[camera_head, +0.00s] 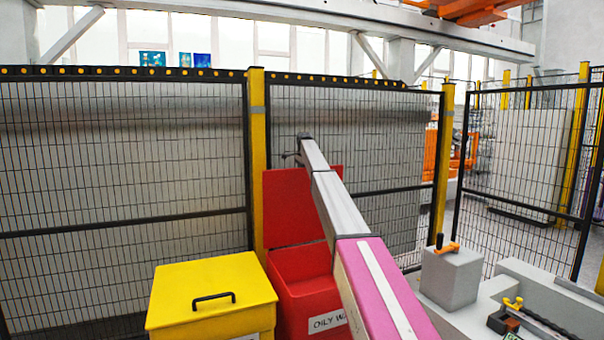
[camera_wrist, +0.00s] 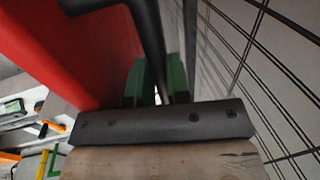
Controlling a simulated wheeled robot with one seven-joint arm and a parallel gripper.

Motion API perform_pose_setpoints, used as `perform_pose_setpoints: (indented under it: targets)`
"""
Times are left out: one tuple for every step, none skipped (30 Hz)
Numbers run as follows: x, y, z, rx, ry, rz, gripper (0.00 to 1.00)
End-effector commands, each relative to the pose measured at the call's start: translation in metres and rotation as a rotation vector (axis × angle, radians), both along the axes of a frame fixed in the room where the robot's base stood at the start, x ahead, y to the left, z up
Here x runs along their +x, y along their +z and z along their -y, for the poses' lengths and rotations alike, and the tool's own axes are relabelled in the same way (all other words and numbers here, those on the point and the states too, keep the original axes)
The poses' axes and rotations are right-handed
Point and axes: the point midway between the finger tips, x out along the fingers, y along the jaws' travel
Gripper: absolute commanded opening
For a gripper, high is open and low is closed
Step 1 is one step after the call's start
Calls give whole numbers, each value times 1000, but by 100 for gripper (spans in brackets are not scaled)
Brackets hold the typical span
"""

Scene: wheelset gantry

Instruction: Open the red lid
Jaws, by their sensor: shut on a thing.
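The red lid (camera_head: 285,210) stands raised, close to upright, at the back of the red bin (camera_head: 304,280), whose front label reads "OILY W" before my arm cuts it off. The bin's mouth shows below the lid, partly behind my arm. In the wrist view, the red lid (camera_wrist: 60,45) fills the upper left, with a dark handle (camera_wrist: 150,35) beside it. My gripper (camera_wrist: 158,82) has green fingertips shut on this handle. In the head view, its end lies at the lid's upper edge, mostly hidden by my arm.
A yellow bin (camera_head: 205,285) with a closed lid and black handle stands left of the red bin. A mesh fence (camera_head: 130,170) with a yellow post (camera_head: 257,150) rises close behind. A grey block (camera_head: 452,278) with an orange-handled part stands at the right.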

Motion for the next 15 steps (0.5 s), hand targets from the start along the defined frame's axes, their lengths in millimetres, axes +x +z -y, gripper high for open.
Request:
perform_pose_setpoints:
  targets:
    - [4,-4,-2,6,-5,11,0]
    - [4,-4,-2,7,-5,11,0]
    - [4,-4,-2,7,-5,11,0]
    - [4,-4,-2,7,-5,11,0]
    - [4,-4,-2,7,-5,11,0]
    - [4,-4,-2,8,-4,11,0]
    - [4,-4,-3,8,-4,11,0]
    - [4,-4,-3,8,-4,11,0]
    - [4,-4,-3,8,-4,11,20]
    - [4,-4,-3,8,-4,11,30]
    - [4,-4,-3,8,-4,11,40]
    - [4,-4,-2,7,-3,10,42]
    - [4,-4,-2,7,-3,10,42]
    - [4,-4,-2,7,-3,9,42]
    - [4,-4,-2,7,-2,9,42]
